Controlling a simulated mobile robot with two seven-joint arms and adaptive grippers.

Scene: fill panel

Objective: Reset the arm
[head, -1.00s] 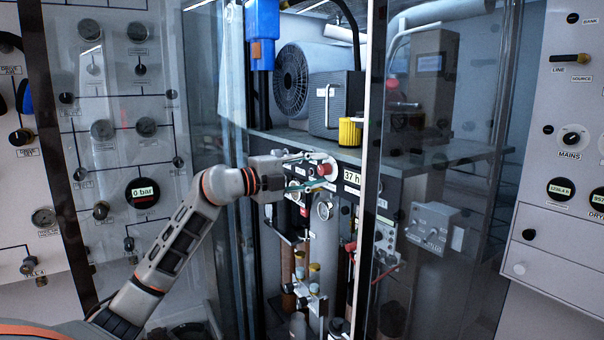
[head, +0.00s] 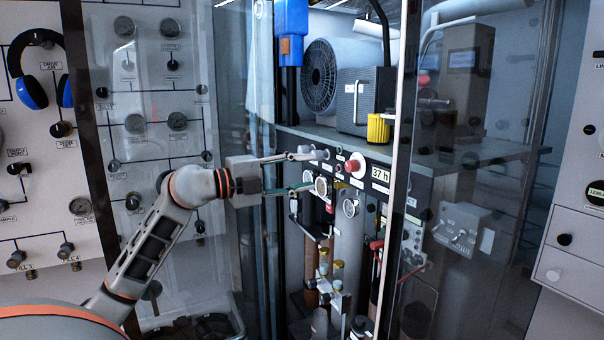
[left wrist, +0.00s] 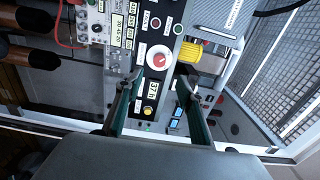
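My left gripper (head: 312,171) reaches in from the left in the head view, in front of the dark control strip with the red button (head: 354,166) and the "37 h" display (head: 381,174). Its two fingers are spread apart with nothing seen between them. In the left wrist view the open fingers (left wrist: 158,82) point at the panel, where the red and white knob (left wrist: 159,58) and the yellow cylinder (left wrist: 190,52) show beyond the tips. I cannot tell whether a fingertip touches the panel. My right gripper is in neither view.
Glass doors (head: 465,230) and a pale upright edge (head: 397,120) frame the cabinet close to the arm. Hoses and bottles (head: 322,280) stand below the strip. A fan unit (head: 319,76) sits on the shelf above. Blue headphones (head: 40,75) hang at left.

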